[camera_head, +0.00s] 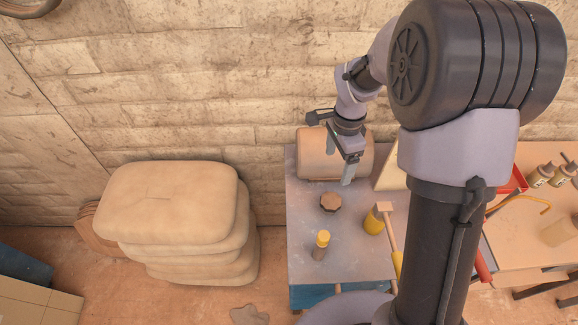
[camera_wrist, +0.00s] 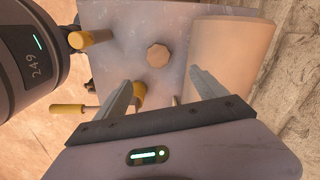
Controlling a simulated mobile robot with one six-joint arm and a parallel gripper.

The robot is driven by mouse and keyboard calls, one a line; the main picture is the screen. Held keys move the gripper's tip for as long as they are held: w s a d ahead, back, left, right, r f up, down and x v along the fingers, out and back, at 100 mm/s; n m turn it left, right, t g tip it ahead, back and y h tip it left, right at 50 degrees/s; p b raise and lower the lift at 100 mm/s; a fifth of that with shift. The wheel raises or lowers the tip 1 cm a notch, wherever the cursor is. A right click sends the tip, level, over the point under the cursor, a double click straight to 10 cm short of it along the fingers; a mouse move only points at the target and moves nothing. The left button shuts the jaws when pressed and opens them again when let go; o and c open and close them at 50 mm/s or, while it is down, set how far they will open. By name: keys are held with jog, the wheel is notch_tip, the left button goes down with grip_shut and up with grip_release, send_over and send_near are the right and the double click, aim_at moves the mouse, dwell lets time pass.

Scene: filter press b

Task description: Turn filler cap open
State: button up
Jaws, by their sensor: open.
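The filler cap (camera_head: 331,203) looks like a brown, many-sided knob on the grey worktop (camera_head: 302,231). In the wrist view the cap (camera_wrist: 158,55) shows in the upper middle, beyond my fingertips. My gripper (camera_head: 340,163) hangs above the worktop, behind the cap and near the tan cylinder. In the wrist view my gripper (camera_wrist: 160,83) has its two fingers wide apart with nothing between them. The cap stands apart from both fingers. Whether it sits on a filler neck cannot be told.
A tan cylinder (camera_head: 318,156) lies at the back of the worktop by the wall. A yellow-topped post (camera_head: 321,246) stands in front of the cap. A yellow item (camera_head: 374,222) and a hammer-like tool (camera_head: 388,226) are to its right. Stacked sacks (camera_head: 168,205) stand left.

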jog(key=b, duration=0.1)
send_over(333, 199)
notch_tip(333, 199, down, 5)
notch_tip(333, 199, down, 12)
jog(key=b, duration=0.2)
jog(key=shift+f+b, duration=0.2)
jog(key=shift+b, duration=0.1)
jog(key=c, duration=1.4)
jog(key=shift+o, duration=0.2)
